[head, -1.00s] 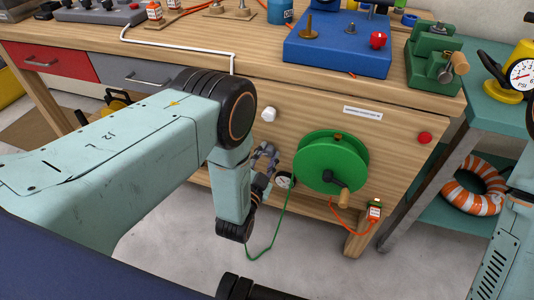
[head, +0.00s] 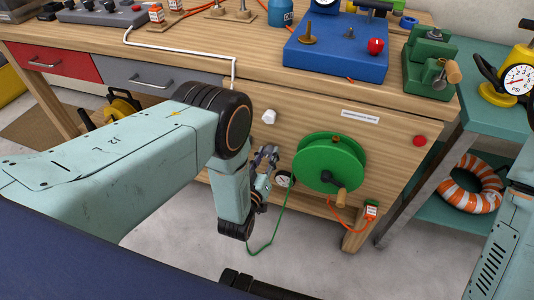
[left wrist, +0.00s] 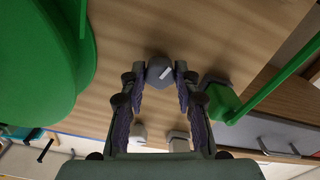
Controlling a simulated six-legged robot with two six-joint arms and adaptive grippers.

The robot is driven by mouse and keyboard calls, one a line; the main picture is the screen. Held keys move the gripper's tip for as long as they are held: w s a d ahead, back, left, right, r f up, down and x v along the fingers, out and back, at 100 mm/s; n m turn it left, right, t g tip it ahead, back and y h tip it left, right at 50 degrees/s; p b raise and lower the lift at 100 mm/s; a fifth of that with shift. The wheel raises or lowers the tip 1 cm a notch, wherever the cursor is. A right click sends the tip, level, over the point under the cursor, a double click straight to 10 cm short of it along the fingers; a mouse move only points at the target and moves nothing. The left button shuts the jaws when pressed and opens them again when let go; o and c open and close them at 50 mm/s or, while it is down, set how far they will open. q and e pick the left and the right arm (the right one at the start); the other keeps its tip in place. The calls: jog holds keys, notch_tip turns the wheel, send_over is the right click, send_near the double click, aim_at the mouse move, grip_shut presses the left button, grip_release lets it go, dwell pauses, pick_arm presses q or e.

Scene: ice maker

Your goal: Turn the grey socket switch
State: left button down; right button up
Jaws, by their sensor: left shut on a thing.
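The grey socket switch (left wrist: 159,72) is a round grey knob with a pale mark line on the wooden bench front, seen in the left wrist view. My left gripper (left wrist: 160,82) has its two fingers on either side of it and is shut on it. In the head view my left gripper (head: 264,160) is at the bench front, left of the green reel, and the switch cannot be made out behind the fingers.
The green reel (head: 330,150) with its crank stands close beside the left gripper. A green cord (head: 273,240) hangs below. A white knob (head: 269,117) sits above the gripper, and a red button (head: 419,141) is at the right. A blue box (head: 335,52) stands on the bench top.

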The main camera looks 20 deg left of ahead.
pick_arm(q)
jog(key=shift+n+p, duration=0.35)
jog(key=shift+n, duration=1.65)
jog(key=c, duration=1)
grip_release()
jog(key=s, duration=1.2)
jog(key=shift+a, duration=0.2)
